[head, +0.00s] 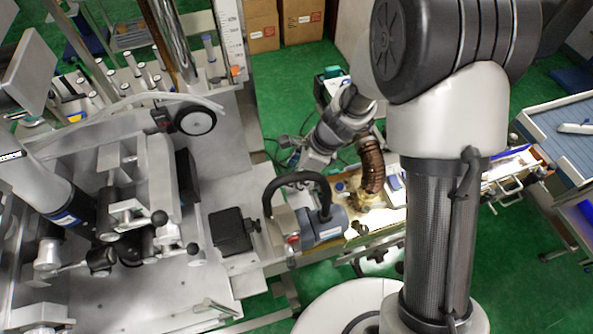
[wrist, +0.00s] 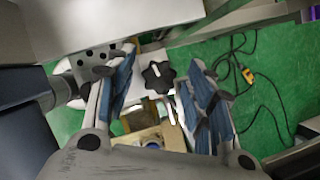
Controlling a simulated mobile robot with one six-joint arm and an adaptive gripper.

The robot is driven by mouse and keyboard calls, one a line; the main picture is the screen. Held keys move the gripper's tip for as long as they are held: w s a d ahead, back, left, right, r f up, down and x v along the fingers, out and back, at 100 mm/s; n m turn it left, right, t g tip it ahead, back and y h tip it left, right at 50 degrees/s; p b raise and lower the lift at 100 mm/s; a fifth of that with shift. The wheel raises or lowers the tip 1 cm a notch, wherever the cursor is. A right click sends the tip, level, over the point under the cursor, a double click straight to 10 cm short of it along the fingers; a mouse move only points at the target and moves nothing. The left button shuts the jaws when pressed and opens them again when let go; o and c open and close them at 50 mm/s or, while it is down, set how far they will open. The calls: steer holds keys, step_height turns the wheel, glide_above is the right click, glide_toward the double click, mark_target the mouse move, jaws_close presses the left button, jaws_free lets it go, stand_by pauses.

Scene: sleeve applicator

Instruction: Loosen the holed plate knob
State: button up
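A black star-shaped knob (wrist: 158,76) shows in the wrist view, on a pale part with a slot just below it. A metal plate with several round holes (wrist: 91,56) is to the upper left of the knob. My gripper (wrist: 163,66) is open and empty, with its blue-padded fingers left and right of the knob in the picture. Whether the knob is between the fingertips in depth or beyond them, I cannot tell. In the head view I cannot make out the knob or the holed plate.
A grey machine bed with levers and a black wheel (head: 195,120) fills the left of the head view. A grey-blue motor (head: 322,226) stands beside a brown ribbed hose (head: 372,165). A cable (wrist: 245,75) lies on the green floor. Cardboard boxes (head: 262,25) stand behind.

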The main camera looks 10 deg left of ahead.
steer(key=c, duration=0.9)
steer(key=shift+c, duration=0.2)
steer(key=shift+n, duration=0.4)
steer(key=n+g+p, duration=0.1)
steer(key=n, duration=0.2)
steer(key=shift+w+g, duration=0.15)
steer(key=shift+g, duration=0.15)
steer(key=shift+n+g+h, duration=0.3)
steer(key=shift+n+g, duration=0.4)
steer(key=shift+n, duration=1.2)
steer(key=o, duration=1.1)
steer(key=shift+c, duration=0.2)
